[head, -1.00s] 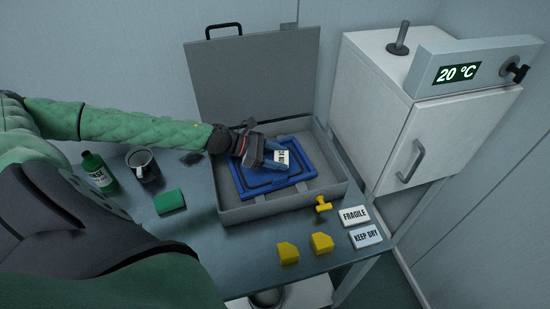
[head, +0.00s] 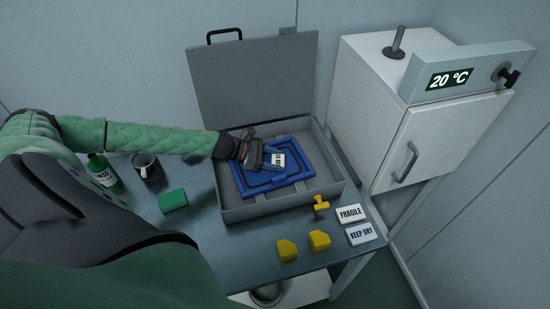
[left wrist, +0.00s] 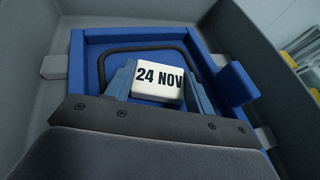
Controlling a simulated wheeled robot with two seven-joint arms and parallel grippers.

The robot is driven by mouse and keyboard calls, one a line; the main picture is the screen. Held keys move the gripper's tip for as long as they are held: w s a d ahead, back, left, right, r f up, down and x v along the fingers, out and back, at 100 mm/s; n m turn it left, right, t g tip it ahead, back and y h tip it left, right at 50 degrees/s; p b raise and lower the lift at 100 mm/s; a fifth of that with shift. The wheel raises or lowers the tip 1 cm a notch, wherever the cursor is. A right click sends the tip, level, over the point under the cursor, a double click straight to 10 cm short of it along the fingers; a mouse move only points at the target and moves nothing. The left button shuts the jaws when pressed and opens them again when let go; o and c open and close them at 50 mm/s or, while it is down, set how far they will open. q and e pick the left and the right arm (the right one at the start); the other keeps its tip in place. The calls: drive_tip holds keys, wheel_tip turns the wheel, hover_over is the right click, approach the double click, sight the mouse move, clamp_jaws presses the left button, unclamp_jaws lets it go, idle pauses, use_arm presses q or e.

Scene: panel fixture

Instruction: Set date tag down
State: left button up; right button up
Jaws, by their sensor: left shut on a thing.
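The date tag (left wrist: 159,82) is a small white block reading "24 NOV" in the left wrist view. My left gripper (left wrist: 157,85) is shut on it, with a blue-grey finger on each side. In the head view the tag (head: 278,160) is at the tips of my left gripper (head: 275,161), over a blue panel (head: 301,181) with a dark looped line. The panel lies in an open grey case (head: 281,209). I cannot tell whether the tag touches the panel. My right gripper is not in view.
The case lid (head: 255,80) stands open behind. FRAGILE (head: 350,213) and KEEP DRY (head: 360,235) tags, a yellow T-shaped piece (head: 320,204) and yellow blocks (head: 288,250) lie in front. A green block (head: 172,201), mug (head: 145,168) and bottle (head: 103,172) stand left. A white cabinet (head: 420,140) stands right.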

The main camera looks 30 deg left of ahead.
use_arm(q)
drive_tip(key=shift+f, duration=0.15)
drive_tip(key=o, duration=0.9)
drive_tip(key=shift+o, duration=0.2)
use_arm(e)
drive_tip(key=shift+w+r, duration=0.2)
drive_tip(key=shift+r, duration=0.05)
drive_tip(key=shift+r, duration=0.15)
